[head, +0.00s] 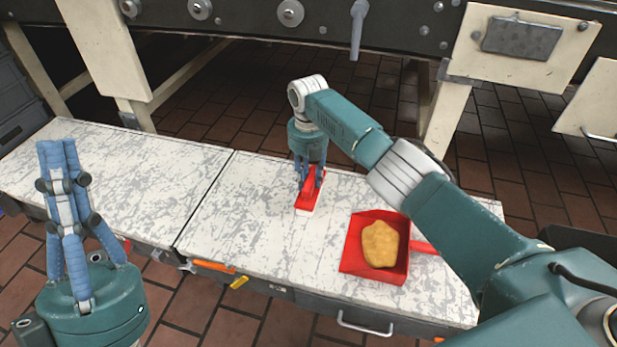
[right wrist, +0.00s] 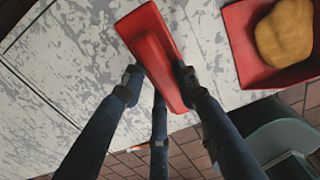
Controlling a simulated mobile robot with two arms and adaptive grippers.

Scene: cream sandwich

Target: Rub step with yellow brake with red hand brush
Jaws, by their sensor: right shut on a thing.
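The red hand brush (head: 306,203) is on or just above the white, grey-worn top of the step (head: 270,205). My right gripper (head: 308,180) points down over it and is shut on it. In the right wrist view the brush (right wrist: 155,55) lies slantwise between the blue fingers; I cannot tell if its bristles touch the step. A small yellow brake (head: 239,282) shows at the step's front edge, beside an orange piece. My left gripper (head: 58,148) points up at the far left, empty, with its fingertips drawn together.
A red dustpan (head: 352,262) holding a tan lump (head: 380,244) lies on the step right of the brush; it also shows in the right wrist view (right wrist: 243,45). A second worn step top (head: 110,175) adjoins on the left. A machine frame (head: 110,45) stands behind.

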